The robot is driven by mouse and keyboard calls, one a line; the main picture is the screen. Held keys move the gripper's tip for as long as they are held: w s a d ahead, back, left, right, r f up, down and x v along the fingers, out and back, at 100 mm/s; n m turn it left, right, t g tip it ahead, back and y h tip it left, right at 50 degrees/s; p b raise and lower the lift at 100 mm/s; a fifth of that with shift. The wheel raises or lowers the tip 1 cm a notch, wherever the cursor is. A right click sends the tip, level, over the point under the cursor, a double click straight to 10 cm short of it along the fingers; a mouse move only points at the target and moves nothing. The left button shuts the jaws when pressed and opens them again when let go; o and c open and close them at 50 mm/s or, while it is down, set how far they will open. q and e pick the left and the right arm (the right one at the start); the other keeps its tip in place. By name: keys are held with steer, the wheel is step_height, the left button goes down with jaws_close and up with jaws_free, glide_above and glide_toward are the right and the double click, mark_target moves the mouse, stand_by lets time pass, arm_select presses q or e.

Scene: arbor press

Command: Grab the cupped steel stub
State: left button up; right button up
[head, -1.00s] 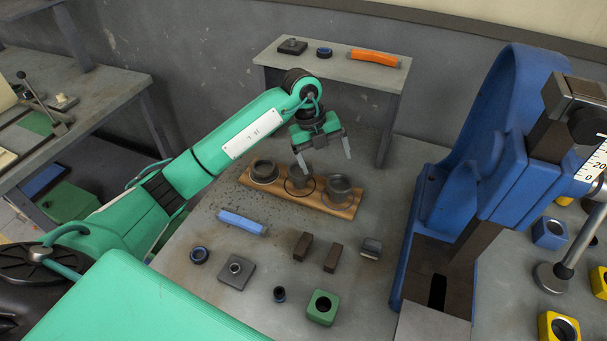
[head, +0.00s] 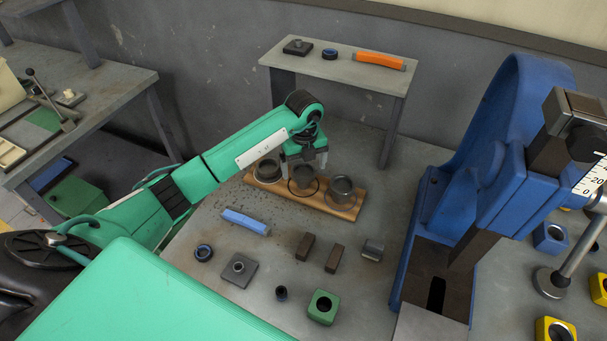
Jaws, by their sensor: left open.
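A wooden board (head: 265,187) on the bench holds three round dark steel cups in a row: a left cup (head: 267,172), a middle cup (head: 303,186) and a right cup (head: 341,190). I cannot make out for certain which holds the steel stub; the cup insides are dark and small. My left gripper (head: 305,166) is open, pointing down above the middle cup, with its fingers apart. It partly hides the back of that cup. I cannot tell whether the fingertips touch anything. My right gripper is not in view.
In front of the board lie a blue bar (head: 244,222), two brown blocks (head: 305,246), a grey block (head: 372,250), a square plate (head: 239,269) and a green block (head: 323,307). A blue press (head: 478,165) stands right. A raised shelf (head: 335,68) stands behind.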

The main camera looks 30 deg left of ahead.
mark_target(303, 173)
arm_select(q)
steer(key=f, duration=0.1)
steer(key=f+p, duration=0.1)
steer(key=f, duration=0.1)
steer(key=shift+w+a+f+p, duration=0.15)
steer(key=shift+a+f+p, duration=0.05)
steer(key=shift+f+p, duration=0.1)
steer(key=shift+f, duration=0.4)
steer(key=shift+c, duration=0.2)
steer(key=c, duration=1.4)
steer(key=shift+o, duration=0.2)
steer(key=shift+r, duration=0.1)
